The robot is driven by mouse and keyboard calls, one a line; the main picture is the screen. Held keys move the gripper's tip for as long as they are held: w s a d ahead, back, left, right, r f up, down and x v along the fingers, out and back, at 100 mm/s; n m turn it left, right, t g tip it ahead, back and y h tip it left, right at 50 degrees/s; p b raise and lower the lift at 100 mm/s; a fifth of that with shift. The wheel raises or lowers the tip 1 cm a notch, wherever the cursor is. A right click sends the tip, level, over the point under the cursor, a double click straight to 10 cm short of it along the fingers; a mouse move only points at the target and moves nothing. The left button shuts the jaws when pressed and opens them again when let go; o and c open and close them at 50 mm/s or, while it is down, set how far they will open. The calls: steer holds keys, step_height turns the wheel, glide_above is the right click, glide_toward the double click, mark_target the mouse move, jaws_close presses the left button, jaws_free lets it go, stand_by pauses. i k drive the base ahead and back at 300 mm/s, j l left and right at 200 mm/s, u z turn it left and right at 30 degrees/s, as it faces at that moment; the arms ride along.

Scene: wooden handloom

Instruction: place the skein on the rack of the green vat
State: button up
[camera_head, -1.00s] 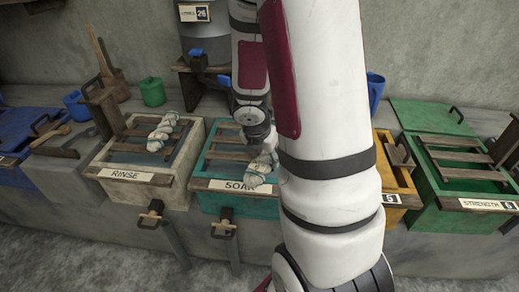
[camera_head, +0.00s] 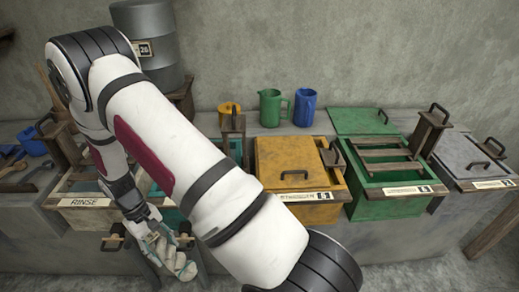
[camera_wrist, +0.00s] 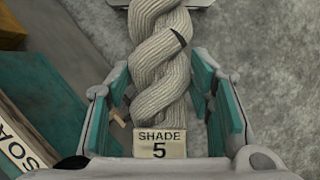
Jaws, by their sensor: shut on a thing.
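My gripper (camera_head: 152,228) is shut on the pale twisted skein (camera_head: 178,262), which hangs low in front of the vats at the left. In the wrist view the skein (camera_wrist: 160,60) runs between the gripper's teal pads (camera_wrist: 160,95), with a "SHADE 5" tag facing the camera. The green vat (camera_head: 392,207) stands right of centre, well to the right of my gripper. Its top is open, and its rack (camera_head: 385,153) of dark wooden slats looks bare. The number on its front label is too small to read surely.
The yellow vat (camera_head: 290,160) is lidded, between my arm and the green vat. A grey lidded vat (camera_head: 470,158) stands right. A green lid (camera_head: 362,121) lies behind the green vat; a wooden post (camera_head: 428,130) rises beside its rack. Jugs (camera_head: 272,108) stand behind.

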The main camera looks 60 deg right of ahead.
mark_target(371, 151)
steer(key=k+l, duration=0.4)
steer(key=l, duration=0.25)
steer(key=k+l+u, duration=0.1)
steer(key=k+l, duration=0.3)
steer(key=l, duration=0.2)
steer(key=k+l+u, duration=0.1)
steer(key=k+l, duration=0.3)
steer(key=l, duration=0.2)
steer(key=k+l, duration=0.45)
steer(key=l, duration=0.15)
